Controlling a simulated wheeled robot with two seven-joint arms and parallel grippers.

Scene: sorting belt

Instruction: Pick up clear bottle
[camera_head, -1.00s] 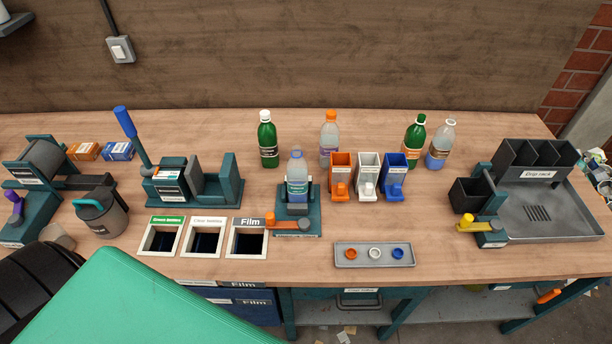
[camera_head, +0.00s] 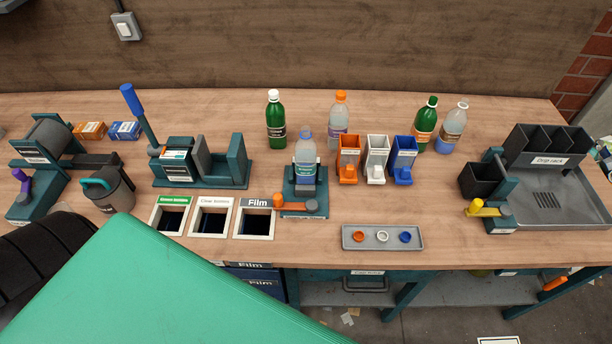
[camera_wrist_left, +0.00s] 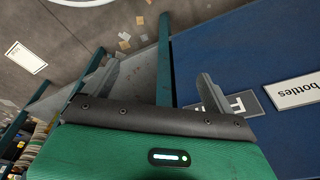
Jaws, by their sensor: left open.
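A second clear bottle (camera_head: 338,121) with an orange cap stands behind the orange holder. A third clear bottle (camera_head: 452,130), without a visible cap, stands further right beside a green bottle. My left gripper (camera_wrist_left: 155,88) is open and empty in the left wrist view, its two fingers spread apart, with the floor and a blue bin front beyond. The gripper itself does not show in the head view. My right gripper is not in view.
Green bottles (camera_head: 276,122) and (camera_head: 425,124) stand near the clear ones. Orange, white and blue holders (camera_head: 376,162) stand right of the fixture. A grey cap tray (camera_head: 383,246) lies in front. Labelled bench openings (camera_head: 213,203) lie left. A drip rack (camera_head: 560,199) is at right.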

